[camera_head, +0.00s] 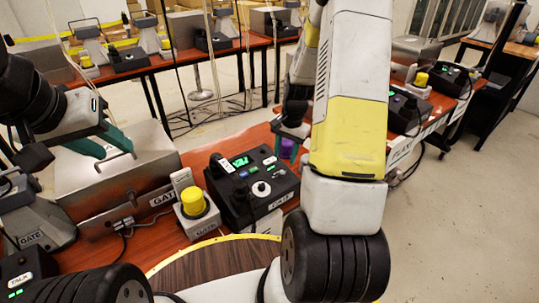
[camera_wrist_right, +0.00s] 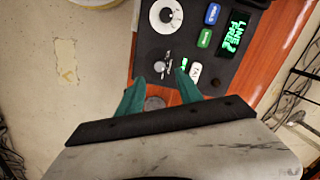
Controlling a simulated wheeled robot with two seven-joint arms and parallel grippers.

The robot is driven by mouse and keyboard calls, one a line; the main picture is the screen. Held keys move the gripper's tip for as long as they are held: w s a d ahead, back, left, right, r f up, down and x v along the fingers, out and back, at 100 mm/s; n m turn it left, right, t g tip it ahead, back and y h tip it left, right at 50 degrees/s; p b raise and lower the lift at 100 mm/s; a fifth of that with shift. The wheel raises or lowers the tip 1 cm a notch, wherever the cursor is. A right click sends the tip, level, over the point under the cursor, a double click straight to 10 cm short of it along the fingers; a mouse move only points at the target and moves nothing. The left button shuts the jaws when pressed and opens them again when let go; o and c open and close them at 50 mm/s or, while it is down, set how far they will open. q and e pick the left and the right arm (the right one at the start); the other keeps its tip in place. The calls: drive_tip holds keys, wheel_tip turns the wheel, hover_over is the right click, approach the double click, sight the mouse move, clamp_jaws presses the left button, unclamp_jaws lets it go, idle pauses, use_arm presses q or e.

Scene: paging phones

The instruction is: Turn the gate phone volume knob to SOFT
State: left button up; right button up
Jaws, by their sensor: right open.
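The black gate phone box (camera_head: 240,205) has a green lit display, buttons and a white round knob (camera_head: 261,189); a GATE label is on its front. In the right wrist view a black panel shows a white dial (camera_wrist_right: 166,15) with a dark centre and a small silver knob (camera_wrist_right: 164,66). Their markings are too small to read, so I cannot tell which sets the volume. My right gripper (camera_wrist_right: 162,80) is open, its teal fingertips on either side of and just short of the silver knob. Contact is not clear. My left gripper (camera_head: 118,145) is open and empty above a metal box.
A yellow button on a grey base (camera_head: 195,204) stands left of the phone. The metal box (camera_head: 115,175) and a grey GATE unit (camera_head: 42,225) are further left. My right arm hides part of the table. More phone desks stand behind and right.

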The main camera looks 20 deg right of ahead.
sight(282, 173)
drive_tip(key=f, duration=0.8)
drive_tip(key=shift+w+a, duration=0.25)
drive_tip(key=shift+w, duration=0.1)
clamp_jaws()
